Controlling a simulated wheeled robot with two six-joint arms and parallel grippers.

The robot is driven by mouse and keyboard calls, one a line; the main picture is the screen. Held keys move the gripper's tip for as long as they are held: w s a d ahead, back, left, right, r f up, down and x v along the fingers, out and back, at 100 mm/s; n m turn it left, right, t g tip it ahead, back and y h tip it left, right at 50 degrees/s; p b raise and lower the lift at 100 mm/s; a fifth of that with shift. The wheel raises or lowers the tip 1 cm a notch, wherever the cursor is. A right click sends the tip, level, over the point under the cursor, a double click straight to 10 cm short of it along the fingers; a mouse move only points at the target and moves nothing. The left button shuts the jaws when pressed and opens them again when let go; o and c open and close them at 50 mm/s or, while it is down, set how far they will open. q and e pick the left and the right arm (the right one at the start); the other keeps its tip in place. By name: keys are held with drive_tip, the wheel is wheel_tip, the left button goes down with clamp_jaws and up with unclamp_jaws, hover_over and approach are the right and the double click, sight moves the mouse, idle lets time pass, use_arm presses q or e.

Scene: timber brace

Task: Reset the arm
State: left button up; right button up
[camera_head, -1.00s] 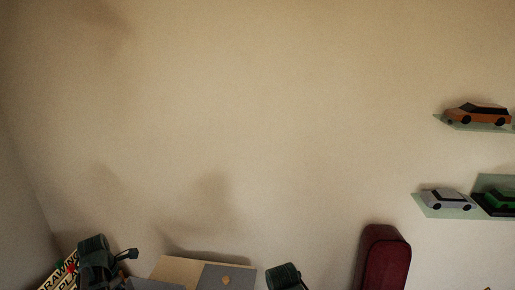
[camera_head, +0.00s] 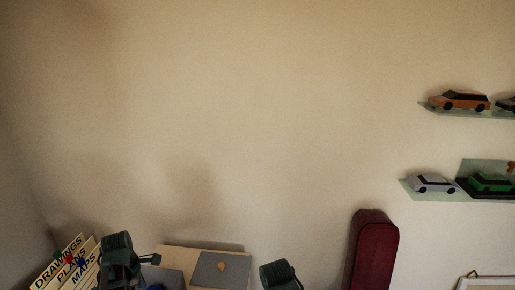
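Parts of both my arms show at the bottom edge of the head view. My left arm (camera_head: 118,258) is a dark green and black shape at the lower left, in front of a tan board. A small dark piece sticks out from it to the right, and I cannot tell whether it is a fingertip. My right arm (camera_head: 280,275) shows only as a dark rounded part at the bottom centre. Neither gripper can be made out, and most of both arms is cut off by the frame.
Labelled dividers (camera_head: 72,264) reading DRAWINGS, PLANS and MAPS stand at the lower left. A tan board with a grey panel (camera_head: 220,268) is behind the arms. A dark red case (camera_head: 372,250) stands right. Model cars (camera_head: 459,100) sit on wall shelves (camera_head: 440,194). The wall's middle is bare.

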use_arm(q)
drive_tip(key=s+d+f+m+b, duration=0.2)
drive_tip(key=s+d+m, duration=0.1)
drive_tip(key=d+m, duration=0.6)
drive_tip(key=s+d+f+m+y+b, duration=0.1)
drive_tip(key=s+d+f+m+b, duration=0.2)
drive_tip(key=d+m, duration=0.5)
drive_tip(key=s+d+f+m+y+b, duration=0.1)
drive_tip(key=s+d+f+m+b, duration=0.2)
drive_tip(key=d+m, duration=0.6)
drive_tip(key=d, duration=0.4)
drive_tip(key=shift+f+m+g, duration=0.15)
drive_tip(key=shift+m+g, duration=0.15)
drive_tip(key=shift+g, duration=0.1)
